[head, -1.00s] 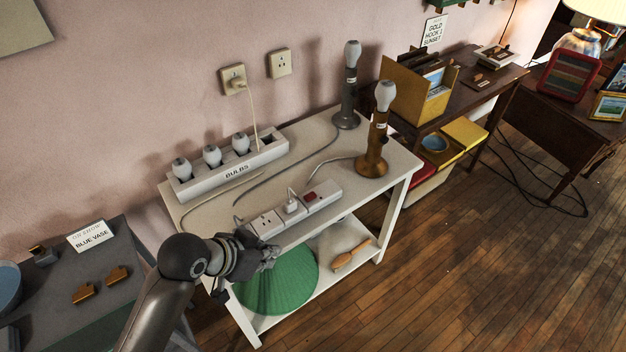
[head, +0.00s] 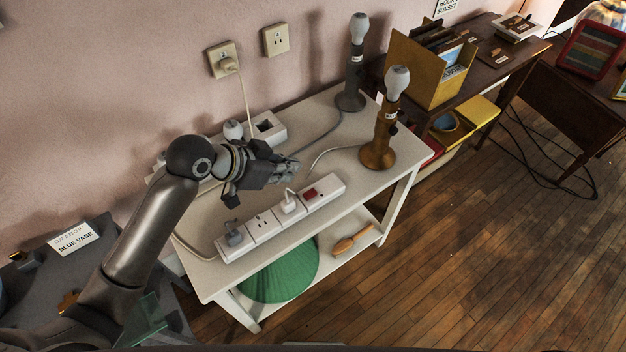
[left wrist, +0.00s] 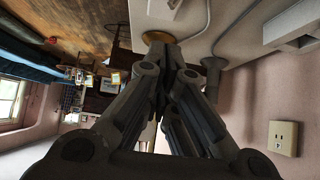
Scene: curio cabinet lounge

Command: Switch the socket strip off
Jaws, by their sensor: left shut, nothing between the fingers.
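The white socket strip (head: 264,226) lies along the front of the white table (head: 213,275). Its red switch (head: 311,193) is at the right end. A grey plug (head: 234,236) sits at the left end and a white plug (head: 289,203) near the middle. My left gripper (head: 294,166) is shut and empty. In the head view it appears above the table, behind the strip, its tips pointing right. In the left wrist view my closed fingers (left wrist: 170,45) fill the middle, with the brass lamp base beyond them. My right gripper is in neither view now.
A brass lamp (head: 378,150) and a grey lamp (head: 351,98) stand at the table's right end. The bulb box (head: 268,130) is partly hidden behind my arm. A green round object (head: 285,277) and a wooden-handled brush (head: 352,241) are on the lower shelf. Wall sockets (head: 276,39) are behind.

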